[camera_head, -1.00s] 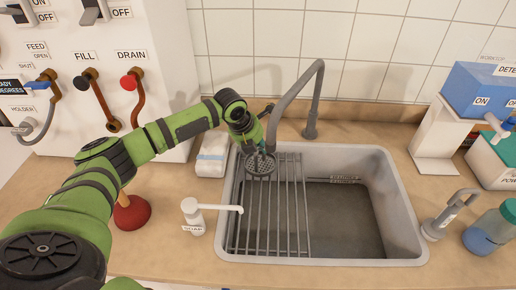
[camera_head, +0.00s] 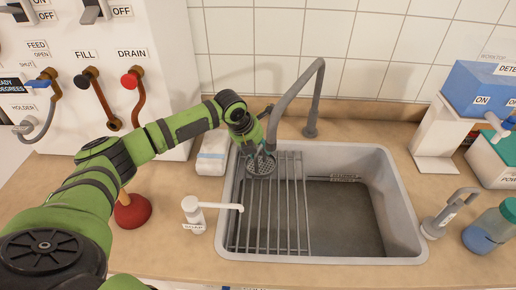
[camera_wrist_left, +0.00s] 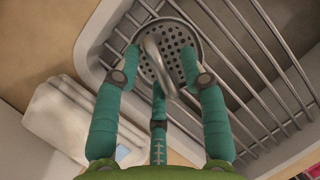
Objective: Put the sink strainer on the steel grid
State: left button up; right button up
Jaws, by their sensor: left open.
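The sink strainer (camera_head: 262,168), a round perforated grey disc with a looped handle, lies over the back left end of the steel grid (camera_head: 278,215). In the left wrist view the strainer (camera_wrist_left: 183,36) overlaps the bars of the grid (camera_wrist_left: 268,62) and appears to rest on them near the sink's rim. My left gripper (camera_head: 257,149) is just above the strainer. In the left wrist view its teal fingers (camera_wrist_left: 160,66) are spread around the handle, with the handle between them. My right gripper is not in view.
The grid spans the left part of the sink (camera_head: 340,259). The grey faucet (camera_head: 312,100) arches close to my left gripper. A white soap dispenser (camera_head: 195,214) stands at the sink's left, and a white block (camera_head: 211,158) behind it. The sink's right part is clear.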

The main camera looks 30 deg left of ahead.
pick_arm(q)
jog(key=b+v, duration=0.1)
jog(key=v, duration=1)
jog(key=shift+r+b, duration=0.3)
jog(key=shift+b, duration=0.1)
